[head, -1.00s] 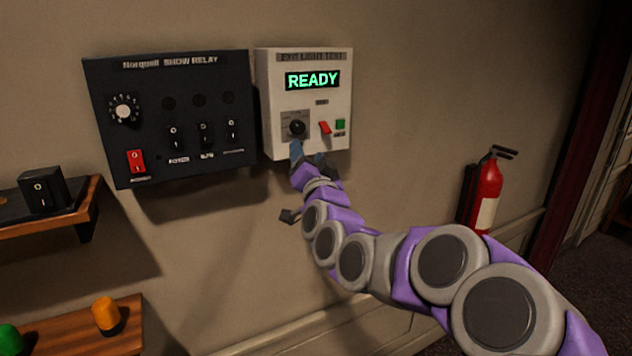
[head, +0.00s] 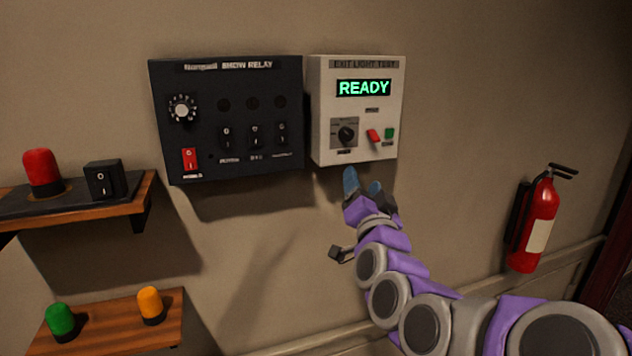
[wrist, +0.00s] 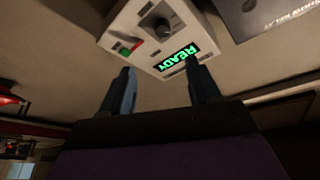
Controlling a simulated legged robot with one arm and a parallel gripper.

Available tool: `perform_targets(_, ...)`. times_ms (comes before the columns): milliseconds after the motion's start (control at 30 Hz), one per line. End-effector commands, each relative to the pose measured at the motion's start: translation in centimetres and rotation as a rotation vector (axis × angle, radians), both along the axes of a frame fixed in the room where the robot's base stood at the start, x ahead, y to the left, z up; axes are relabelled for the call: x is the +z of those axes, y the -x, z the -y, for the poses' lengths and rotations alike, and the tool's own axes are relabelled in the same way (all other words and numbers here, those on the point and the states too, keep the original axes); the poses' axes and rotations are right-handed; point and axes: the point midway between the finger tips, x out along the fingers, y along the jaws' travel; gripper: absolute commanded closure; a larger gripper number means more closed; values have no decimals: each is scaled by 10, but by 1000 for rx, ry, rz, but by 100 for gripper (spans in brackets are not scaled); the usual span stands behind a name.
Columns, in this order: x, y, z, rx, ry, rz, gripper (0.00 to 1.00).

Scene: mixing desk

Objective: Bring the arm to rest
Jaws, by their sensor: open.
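My arm, purple and grey, reaches in from the lower right in the head view. My gripper (head: 363,184) is open and empty, just below the white exit light test box (head: 321,110) and apart from it. In the wrist view my gripper (wrist: 160,88) shows two spread blue-grey fingers with nothing between them. The white box (wrist: 138,38) lies beyond the fingertips, appearing upside down, with its green READY display, dark knob, red switch and green button visible.
A black show relay panel (head: 226,100) hangs left of the white box. Wooden shelves (head: 140,212) with red, green and orange lamps and a black switch stand at left. A fire extinguisher (head: 533,225) hangs at right. Bare wall lies below the panels.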

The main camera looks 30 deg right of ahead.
Motion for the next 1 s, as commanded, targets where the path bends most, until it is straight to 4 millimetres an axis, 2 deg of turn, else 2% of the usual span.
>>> perform_targets(233,-4,-3,-4,11,0,-14,38)
perform_targets(367,-30,-17,-31,84,1,-116,38)
perform_targets(467,-70,-30,-70,184,5,-273,38)
perform_targets(533,-107,-35,-103,266,8,-412,38)
perform_targets(667,-172,-25,-157,402,18,-669,38)
perform_targets(800,-236,8,-205,525,36,-941,38)
perform_targets(867,-260,27,-222,572,42,-1056,38)
perform_targets(1000,-311,83,-252,661,56,-1328,38)
